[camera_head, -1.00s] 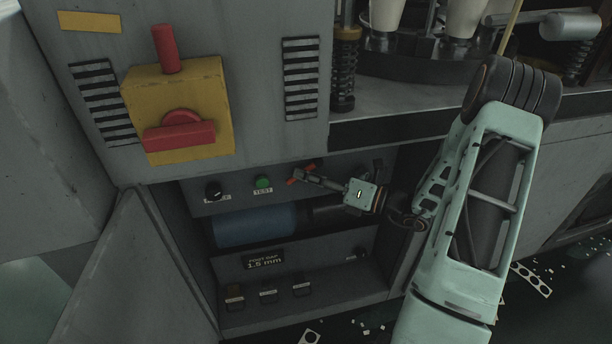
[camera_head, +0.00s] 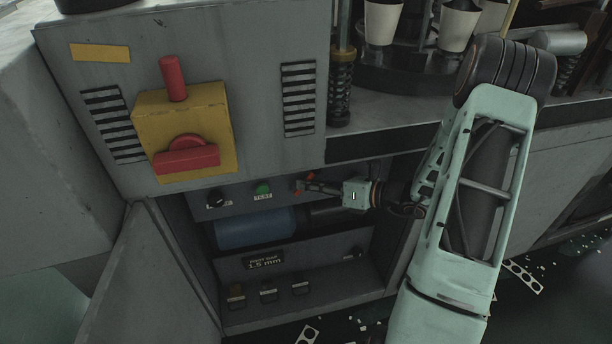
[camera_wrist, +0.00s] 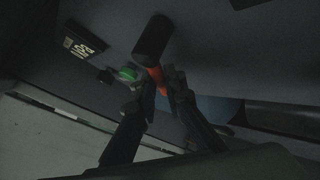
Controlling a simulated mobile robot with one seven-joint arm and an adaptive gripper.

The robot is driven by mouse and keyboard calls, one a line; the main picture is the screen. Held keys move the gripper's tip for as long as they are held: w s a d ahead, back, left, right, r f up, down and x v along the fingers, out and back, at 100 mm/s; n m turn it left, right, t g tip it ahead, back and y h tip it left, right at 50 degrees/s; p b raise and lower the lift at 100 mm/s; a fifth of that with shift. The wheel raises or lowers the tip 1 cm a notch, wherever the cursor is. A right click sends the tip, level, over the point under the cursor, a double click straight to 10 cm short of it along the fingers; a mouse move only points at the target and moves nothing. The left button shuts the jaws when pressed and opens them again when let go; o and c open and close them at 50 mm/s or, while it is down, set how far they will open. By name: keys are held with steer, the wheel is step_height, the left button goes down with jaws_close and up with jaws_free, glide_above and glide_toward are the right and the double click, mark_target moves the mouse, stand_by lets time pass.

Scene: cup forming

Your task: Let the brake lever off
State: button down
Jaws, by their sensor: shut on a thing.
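The brake lever (camera_head: 299,184) shows as a small red-orange piece on the recessed panel, right of the green TEST button (camera_head: 263,188). My gripper (camera_head: 308,186) reaches in from the right and is shut on it. In the wrist view the orange of the lever (camera_wrist: 157,76) lies between the fingertips of my gripper (camera_wrist: 162,84). A black cylinder (camera_wrist: 152,38) is just beyond it; I cannot tell whether it belongs to the lever. The fingers hide part of the lever.
A black knob (camera_head: 216,198) sits left of the TEST button. A blue cylinder (camera_head: 255,228) lies below the panel. The open cabinet door (camera_head: 150,275) stands at the left. A yellow box with a red handle (camera_head: 185,130) is above. Paper cups (camera_head: 457,25) stand at the upper right.

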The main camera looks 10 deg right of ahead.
steer(key=shift+d+f+n+g+h, duration=0.15)
steer(key=shift+d+n+g+h, duration=0.35)
steer(key=shift+h, duration=0.6)
steer(key=shift+d+f+n+g+h, duration=0.2)
steer(key=shift+d+n+h, duration=0.5)
steer(key=shift+h, duration=0.4)
steer(key=c, duration=2)
jaws_free()
steer(key=shift+a+p, duration=0.15)
steer(key=shift+p, duration=0.2)
